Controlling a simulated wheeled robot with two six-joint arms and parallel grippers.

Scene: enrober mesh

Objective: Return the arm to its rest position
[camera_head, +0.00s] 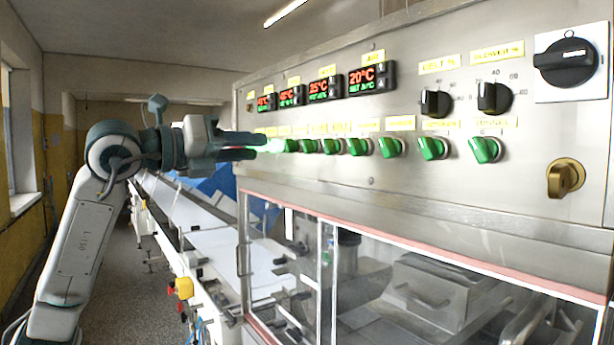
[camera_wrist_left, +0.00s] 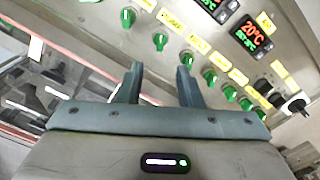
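My left arm (camera_head: 80,240) comes in from the left in the head view, raised and stretched toward the control panel (camera_head: 440,185). My left gripper (camera_head: 262,146) is level, its fingertips close to the left end of the row of green knobs (camera_head: 359,147). In the left wrist view the two fingers of the left gripper (camera_wrist_left: 160,70) stand apart with nothing between them. A green knob (camera_wrist_left: 160,41) shows just beyond the gap. Whether a fingertip touches the panel I cannot tell. The fingers partly hide the leftmost knobs in the head view. My right gripper is not in view.
Red-digit displays (camera_head: 367,79), black dials (camera_head: 494,98), a black rotary switch (camera_head: 567,62) and a brass key switch (camera_head: 565,177) stick out from the panel. A glazed enclosure (camera_head: 400,290) lies below. A conveyor (camera_head: 215,245) runs back beside it. The aisle floor (camera_head: 125,265) looks clear.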

